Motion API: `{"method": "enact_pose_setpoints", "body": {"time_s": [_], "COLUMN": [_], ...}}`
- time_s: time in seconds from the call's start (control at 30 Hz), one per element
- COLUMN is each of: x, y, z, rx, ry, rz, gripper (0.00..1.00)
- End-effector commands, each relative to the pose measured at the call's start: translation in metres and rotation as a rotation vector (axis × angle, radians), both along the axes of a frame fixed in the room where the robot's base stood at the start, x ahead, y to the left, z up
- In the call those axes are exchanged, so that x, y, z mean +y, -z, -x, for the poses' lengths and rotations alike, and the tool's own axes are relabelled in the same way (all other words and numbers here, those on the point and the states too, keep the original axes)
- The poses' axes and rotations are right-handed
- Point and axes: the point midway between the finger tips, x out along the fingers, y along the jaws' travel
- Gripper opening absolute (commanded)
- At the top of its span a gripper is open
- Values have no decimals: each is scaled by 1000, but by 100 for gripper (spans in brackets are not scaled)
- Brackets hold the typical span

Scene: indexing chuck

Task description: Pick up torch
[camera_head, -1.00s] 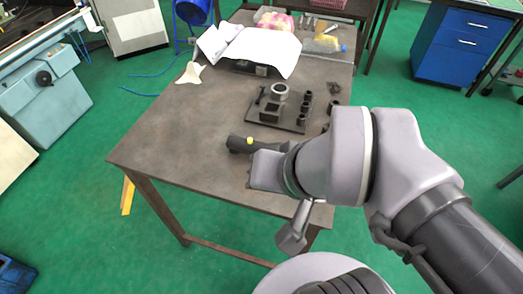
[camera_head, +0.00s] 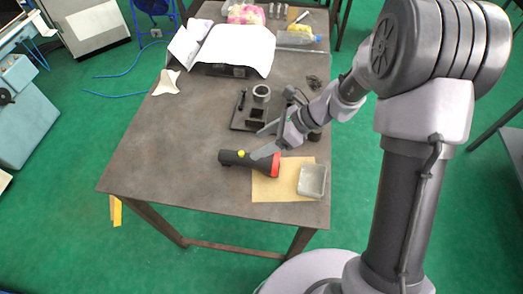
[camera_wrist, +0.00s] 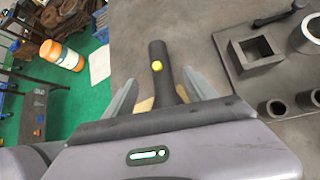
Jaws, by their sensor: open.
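The torch (camera_head: 232,158) lies on the table, black with a yellow button and a red ring at its right end. My gripper (camera_head: 260,142) is open, its fingers pointing left above the torch in the head view. One finger overlaps the torch in the picture. In the wrist view my gripper (camera_wrist: 160,88) has one finger on each side of the torch (camera_wrist: 159,52). The torch's near end is hidden behind the gripper body. I cannot tell whether either finger touches it.
A tan sheet (camera_head: 265,190) and a grey tray (camera_head: 312,180) lie at the table's front right. A dark fixture plate with a ring (camera_head: 261,93) stands behind the torch. White paper (camera_head: 240,50) lies farther back. The table's left part is clear.

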Motion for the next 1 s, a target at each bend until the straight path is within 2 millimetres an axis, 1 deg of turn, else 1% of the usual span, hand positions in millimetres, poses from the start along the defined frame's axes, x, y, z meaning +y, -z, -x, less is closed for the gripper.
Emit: {"method": "enact_pose_setpoints", "body": {"time_s": [0.03,0.1,0.2,0.37,0.5,0.6,0.83,0.87,1.0], "x": [11,25,40,55,79,89,91,91,91], "y": [16,30,43,54,71,80,79,79,79], "z": [2,3,3,3,5,5,4,4,4], "rx": [1,1,-2,-3,-3,-3,-4,-4,-4], "ry": [-5,-5,-5,-5,-7,-5,-3,-3,-3], "rz": [1,1,1,2,2,3,2,2,2], "gripper": [65,65,65,65,65,65,65,61,34]}}
